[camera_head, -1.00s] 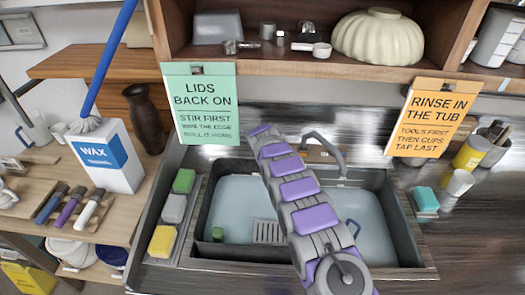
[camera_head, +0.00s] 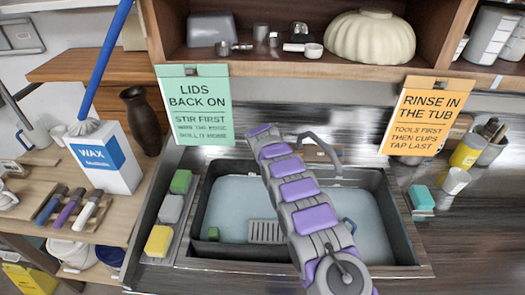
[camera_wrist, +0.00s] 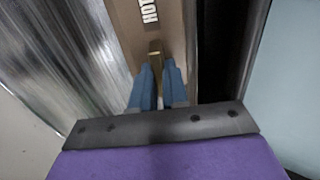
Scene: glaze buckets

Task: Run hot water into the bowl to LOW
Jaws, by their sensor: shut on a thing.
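In the wrist view, the two blue fingers of my gripper (camera_wrist: 159,68) are shut on a small brass-coloured piece (camera_wrist: 155,48). It stands in front of a brown plate (camera_wrist: 130,22) lettered HOT. In the head view, my purple and grey arm reaches over the sink basin (camera_head: 235,195) towards its back edge and hides my gripper. The basin has a pale blue inside; I cannot tell the water level or see a LOW mark. A grey curved spout (camera_head: 327,146) stands at the back edge, right of my arm. I see no running water.
A grey strip with sponges (camera_head: 158,241) lies left of the basin, a teal sponge block (camera_head: 421,198) right of it. A green sign (camera_head: 194,105) and an orange sign (camera_head: 427,115) hang behind. A cream ribbed bowl-like piece (camera_head: 370,37) sits on the shelf above.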

